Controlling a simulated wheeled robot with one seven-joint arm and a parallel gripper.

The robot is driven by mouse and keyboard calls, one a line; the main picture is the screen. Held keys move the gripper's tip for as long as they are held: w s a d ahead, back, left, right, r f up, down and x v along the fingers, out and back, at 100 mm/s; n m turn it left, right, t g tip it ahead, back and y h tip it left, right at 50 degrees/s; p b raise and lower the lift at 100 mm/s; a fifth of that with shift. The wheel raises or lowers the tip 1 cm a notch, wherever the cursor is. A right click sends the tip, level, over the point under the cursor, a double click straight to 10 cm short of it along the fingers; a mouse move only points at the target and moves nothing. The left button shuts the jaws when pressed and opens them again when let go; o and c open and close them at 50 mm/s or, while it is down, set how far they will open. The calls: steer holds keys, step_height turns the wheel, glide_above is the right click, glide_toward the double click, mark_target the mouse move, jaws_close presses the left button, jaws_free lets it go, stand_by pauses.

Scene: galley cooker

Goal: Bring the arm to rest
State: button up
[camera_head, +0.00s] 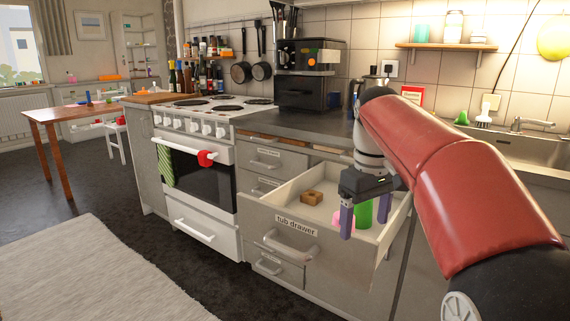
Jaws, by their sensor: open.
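My gripper (366,212) is open, its two purple-grey fingers pointing down over the right part of an open drawer (296,225) labelled "tub drawer". My red and black arm reaches in from the right. Inside the drawer are a small brown block-like thing (312,197), a green cylinder (363,212) and a pink thing (342,219). The green and pink things are partly hidden by the fingers. I cannot tell whether the fingers touch them.
The white cooker (205,165) stands left of the drawer. The counter (300,127) above carries a dark coffee machine (308,75); a sink (520,150) is at right. The floor by the rug (100,280) is clear. A wooden table (65,115) stands far left.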

steer(key=s+f+m+t, duration=0.2)
steer(key=s+f+m, duration=0.1)
steer(key=s+f, duration=0.4)
steer(key=s+f+m+t, duration=0.3)
steer(key=s+f, duration=0.4)
steer(key=s, duration=0.7)
steer(key=shift+s, duration=0.1)
